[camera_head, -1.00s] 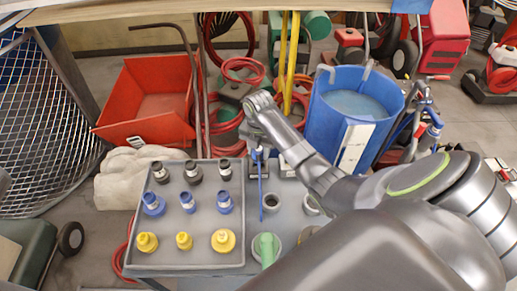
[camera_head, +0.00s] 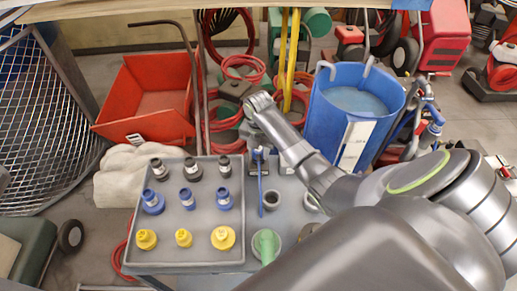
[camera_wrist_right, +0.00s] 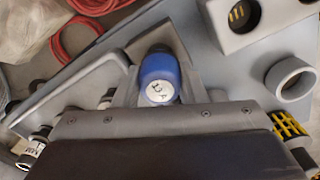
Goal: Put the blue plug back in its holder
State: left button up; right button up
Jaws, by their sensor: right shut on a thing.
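The blue plug (camera_wrist_right: 158,72), with a white marked cap, is between the jaws of my right gripper (camera_wrist_right: 160,88) in the right wrist view. My right gripper is shut on it. A grey block lies right behind the plug; I cannot tell whether the plug is inside a hole there or above it. In the head view my right arm comes in from the right and its wrist end is beside the tray's back right corner. Two other blue plugs (camera_head: 153,202) (camera_head: 223,200) and a slimmer one (camera_head: 187,199) stand in the tray's middle row. My left gripper is not in view.
The grey tray (camera_head: 205,257) also holds black plugs (camera_head: 193,170) at the back and yellow plugs (camera_head: 223,238) in front. Right of it are a grey ring holder (camera_wrist_right: 290,78) and a holed block (camera_wrist_right: 240,35). A blue bucket (camera_head: 330,130) and red bin (camera_head: 140,90) stand behind.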

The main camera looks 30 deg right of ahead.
jog(key=shift+f+b, duration=0.65)
jog(key=shift+f, duration=0.85)
jog(key=o, duration=1.1)
jog(key=shift+r, duration=0.15)
notch_tip(320, 180, up, 8)
jog(key=shift+f, duration=0.15)
jog(key=shift+r+p, duration=3.85)
jog(key=shift+r, duration=0.95)
jog(key=shift+f, duration=0.1)
